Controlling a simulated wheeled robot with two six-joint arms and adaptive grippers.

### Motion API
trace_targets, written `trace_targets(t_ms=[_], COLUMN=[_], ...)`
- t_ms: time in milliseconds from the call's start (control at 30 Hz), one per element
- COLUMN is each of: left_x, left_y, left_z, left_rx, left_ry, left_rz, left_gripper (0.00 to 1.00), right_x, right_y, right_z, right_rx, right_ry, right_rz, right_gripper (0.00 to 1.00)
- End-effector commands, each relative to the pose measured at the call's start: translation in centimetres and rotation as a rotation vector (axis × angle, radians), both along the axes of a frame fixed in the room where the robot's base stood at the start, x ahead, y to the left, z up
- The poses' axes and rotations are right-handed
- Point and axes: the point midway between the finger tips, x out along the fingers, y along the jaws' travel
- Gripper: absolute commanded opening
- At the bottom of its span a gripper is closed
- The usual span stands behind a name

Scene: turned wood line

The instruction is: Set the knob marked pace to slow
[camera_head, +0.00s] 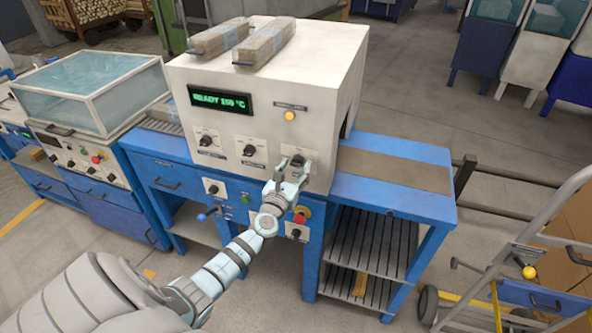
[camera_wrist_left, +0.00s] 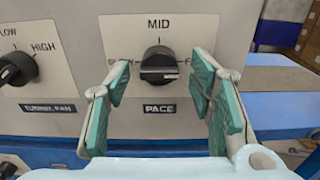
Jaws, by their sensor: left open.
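The pace knob (camera_wrist_left: 157,62) is a black rotary knob on a light plate, above a dark PACE label (camera_wrist_left: 160,108). MID is printed above it; the side words are mostly hidden by my fingers. The knob's raised bar looks roughly level, but I cannot tell for sure which mark it points to. My left gripper (camera_head: 291,170) is at the front of the white machine (camera_head: 265,85). Its teal-padded fingers are open, one on each side of the knob in the left wrist view, with visible gaps. My right gripper is not in view.
A red button (camera_head: 302,213) and more knobs are on the blue panel below. The display (camera_head: 219,100) reads READY 150 °C. A hand truck (camera_head: 520,255) stands at right.

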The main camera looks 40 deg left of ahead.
Motion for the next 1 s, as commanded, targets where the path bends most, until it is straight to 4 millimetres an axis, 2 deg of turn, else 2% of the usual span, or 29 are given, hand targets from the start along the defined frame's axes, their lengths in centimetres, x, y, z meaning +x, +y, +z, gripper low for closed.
trace_targets(t_ms=[300,600,1000], left_x=[0.5,0.48,0.48], left_y=[0.18,0.15,0.11], left_z=[0.04,0.03,-0.05], left_rx=[-0.002,-0.002,-0.062], left_ry=[0.0,0.0,-0.02], left_rz=[0.0,0.0,-0.001], left_gripper=[0.49,0.01,0.01], right_x=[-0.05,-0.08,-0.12], right_y=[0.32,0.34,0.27], right_z=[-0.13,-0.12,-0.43], right_rx=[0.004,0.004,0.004], right_ry=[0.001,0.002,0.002], right_rz=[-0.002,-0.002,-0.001], right_gripper=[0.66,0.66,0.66])
